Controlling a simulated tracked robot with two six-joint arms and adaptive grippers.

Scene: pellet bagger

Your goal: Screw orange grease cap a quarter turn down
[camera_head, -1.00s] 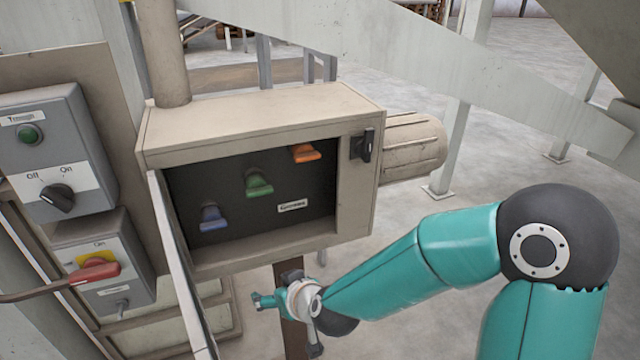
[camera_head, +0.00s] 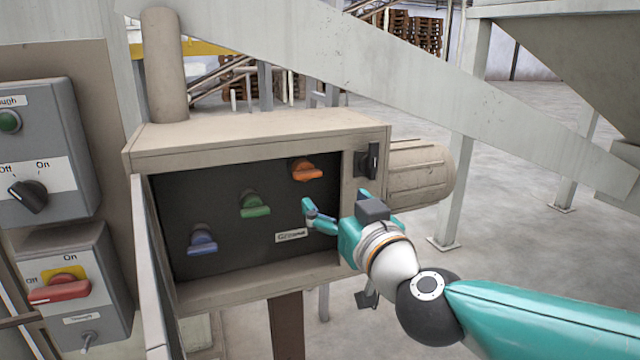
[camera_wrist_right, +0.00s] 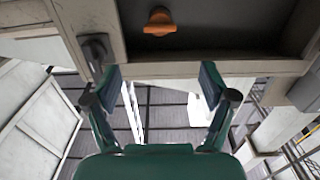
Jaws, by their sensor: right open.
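The orange grease cap (camera_head: 306,170) sits at the upper right of the dark panel inside the open beige box (camera_head: 250,140). It also shows at the top of the right wrist view (camera_wrist_right: 160,22), beyond my fingertips and apart from them. A green cap (camera_head: 254,205) and a blue cap (camera_head: 202,240) sit lower and further left on the same panel. My right gripper (camera_head: 350,205) is open and empty in front of the box's right side, below and right of the orange cap. In the right wrist view my right gripper's two fingers (camera_wrist_right: 162,80) stand wide apart. My left gripper is not in view.
A black latch (camera_head: 367,162) sticks out on the box's right frame, close to my right gripper. The box's open door (camera_head: 150,270) stands at its left. Grey switch boxes (camera_head: 45,150) are further left. A beige motor (camera_head: 420,168) is behind the box's right side.

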